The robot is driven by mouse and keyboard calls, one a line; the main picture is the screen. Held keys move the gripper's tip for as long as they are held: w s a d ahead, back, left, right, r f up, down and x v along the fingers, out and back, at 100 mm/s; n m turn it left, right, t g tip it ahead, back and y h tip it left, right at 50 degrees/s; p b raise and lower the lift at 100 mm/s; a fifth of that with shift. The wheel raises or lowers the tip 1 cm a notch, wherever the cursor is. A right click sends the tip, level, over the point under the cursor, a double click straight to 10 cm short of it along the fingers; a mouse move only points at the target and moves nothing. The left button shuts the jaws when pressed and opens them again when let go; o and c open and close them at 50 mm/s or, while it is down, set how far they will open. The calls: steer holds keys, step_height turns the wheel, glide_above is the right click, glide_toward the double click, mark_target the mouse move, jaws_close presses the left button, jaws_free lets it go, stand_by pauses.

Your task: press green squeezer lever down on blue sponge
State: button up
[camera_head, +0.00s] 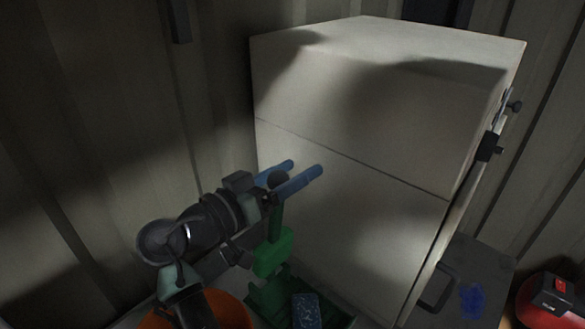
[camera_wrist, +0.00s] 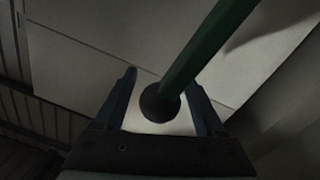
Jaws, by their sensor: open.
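The green squeezer (camera_head: 268,297) stands at the bottom centre of the head view, its lever (camera_head: 276,226) raised and topped by a black ball knob (camera_head: 278,181). The blue sponge (camera_head: 306,311) sits low at the squeezer's base, partly cut off by the picture edge. My gripper (camera_head: 303,168) is open, with blue fingers at the knob. In the wrist view the knob (camera_wrist: 157,103) lies between the two spread fingers, and the lever (camera_wrist: 209,45) runs up to the right. I cannot tell whether a finger touches the knob.
A large pale cabinet (camera_head: 350,140) stands close behind the squeezer and my fingers. An orange round object (camera_head: 228,308) is at the bottom left of the squeezer. A dark surface with a blue patch (camera_head: 472,299) and a red-and-black object (camera_head: 552,298) are at right.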

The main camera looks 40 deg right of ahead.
jaws_close()
stand_by(1.4)
